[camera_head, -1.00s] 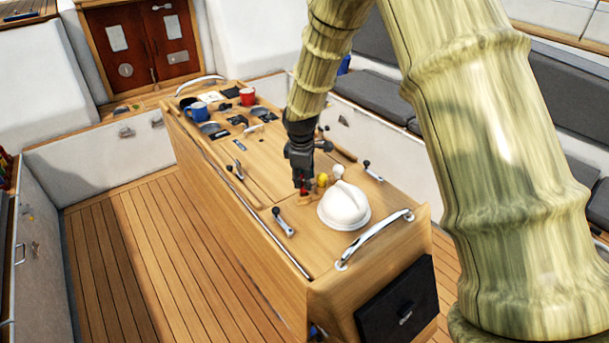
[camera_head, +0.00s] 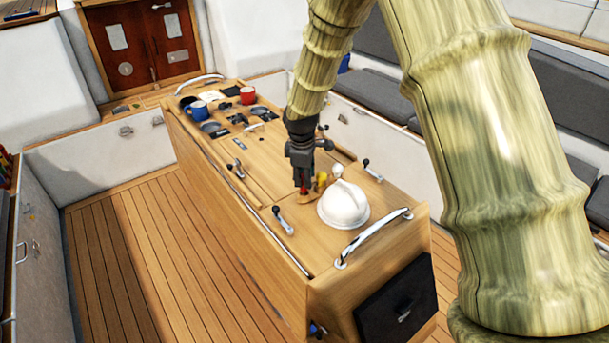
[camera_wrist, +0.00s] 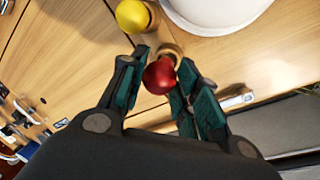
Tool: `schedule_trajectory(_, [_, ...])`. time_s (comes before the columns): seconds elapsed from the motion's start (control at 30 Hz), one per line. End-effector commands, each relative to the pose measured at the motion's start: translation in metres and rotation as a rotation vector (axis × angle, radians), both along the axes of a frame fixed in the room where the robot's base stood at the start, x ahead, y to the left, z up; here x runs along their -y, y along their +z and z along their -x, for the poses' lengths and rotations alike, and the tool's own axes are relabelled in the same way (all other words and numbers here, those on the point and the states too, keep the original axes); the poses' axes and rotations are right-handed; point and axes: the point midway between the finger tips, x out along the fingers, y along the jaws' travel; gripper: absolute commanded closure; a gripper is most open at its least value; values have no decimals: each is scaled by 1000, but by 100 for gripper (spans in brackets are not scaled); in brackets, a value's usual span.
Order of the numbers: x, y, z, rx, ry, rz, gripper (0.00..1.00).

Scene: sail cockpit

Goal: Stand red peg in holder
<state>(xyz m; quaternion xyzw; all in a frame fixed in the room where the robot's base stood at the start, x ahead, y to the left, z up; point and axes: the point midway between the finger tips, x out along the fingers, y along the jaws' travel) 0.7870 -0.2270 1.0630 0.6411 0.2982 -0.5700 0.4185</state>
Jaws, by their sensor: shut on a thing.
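The red peg (camera_wrist: 160,76) shows its round red top between my gripper's fingers in the wrist view. My gripper (camera_wrist: 160,88) is shut on it. In the head view my gripper (camera_head: 303,188) points down at the wooden table top beside the white dome, and the red of the peg shows small at the fingertips. A wooden ring-like edge, likely the holder (camera_wrist: 171,52), shows just behind the peg; whether the peg is inside it cannot be told. A yellow peg (camera_wrist: 133,15) stands beside it, and also shows in the head view (camera_head: 322,179).
A white dome (camera_head: 343,204) stands close to the right of my gripper. Metal levers (camera_head: 283,220) and a chrome rail (camera_head: 374,238) line the table. A blue mug (camera_head: 197,110) and a red mug (camera_head: 247,95) stand at the far end.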

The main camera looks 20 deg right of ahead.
Motion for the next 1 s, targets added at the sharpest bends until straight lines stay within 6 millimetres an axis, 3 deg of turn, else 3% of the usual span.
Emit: schedule_trajectory(1.0, [0, -14, -1, 0, 0, 0, 89])
